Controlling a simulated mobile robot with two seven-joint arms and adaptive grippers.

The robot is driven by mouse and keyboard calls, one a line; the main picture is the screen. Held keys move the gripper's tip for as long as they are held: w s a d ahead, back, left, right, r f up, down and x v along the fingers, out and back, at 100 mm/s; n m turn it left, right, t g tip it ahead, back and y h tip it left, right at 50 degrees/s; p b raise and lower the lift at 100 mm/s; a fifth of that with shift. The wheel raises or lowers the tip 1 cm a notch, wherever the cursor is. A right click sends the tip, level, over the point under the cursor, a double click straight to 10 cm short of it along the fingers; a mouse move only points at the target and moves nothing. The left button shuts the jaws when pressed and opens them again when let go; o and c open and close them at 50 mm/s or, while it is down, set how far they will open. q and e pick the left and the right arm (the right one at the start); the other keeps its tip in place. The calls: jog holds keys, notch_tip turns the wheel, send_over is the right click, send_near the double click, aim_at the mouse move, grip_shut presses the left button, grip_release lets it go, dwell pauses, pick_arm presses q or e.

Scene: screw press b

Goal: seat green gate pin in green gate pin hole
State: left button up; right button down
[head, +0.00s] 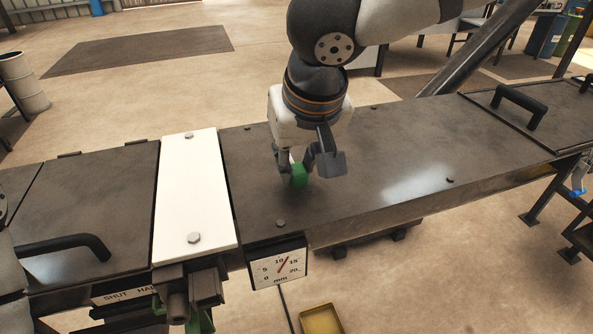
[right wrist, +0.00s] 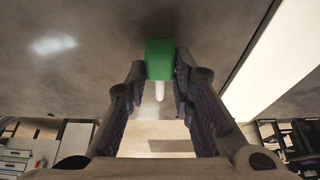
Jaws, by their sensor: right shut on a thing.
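My right gripper (head: 303,172) is shut on the green gate pin, above the dark top of the press. The pin's green head (head: 299,177) shows between the fingers in the head view. In the right wrist view the green head (right wrist: 160,58) sits between the fingertips, with a pale shaft (right wrist: 160,91) below it in the picture. Green parts (head: 205,321) show under the press's front edge at the bottom of the head view. I cannot make out the green gate pin hole. My left gripper is not in view.
A white plate (head: 191,194) with bolts crosses the dark press top (head: 370,160). A dial (head: 278,268) in mm hangs at the front edge. Black handles stand at left (head: 62,243) and right (head: 520,99). A yellow tray (head: 321,320) lies below in front.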

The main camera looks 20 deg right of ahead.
jog(key=s+r, duration=1.1)
jog(key=s, duration=0.3)
jog(key=shift+d, duration=0.25)
jog(key=c, duration=2.2)
grip_release()
grip_shut()
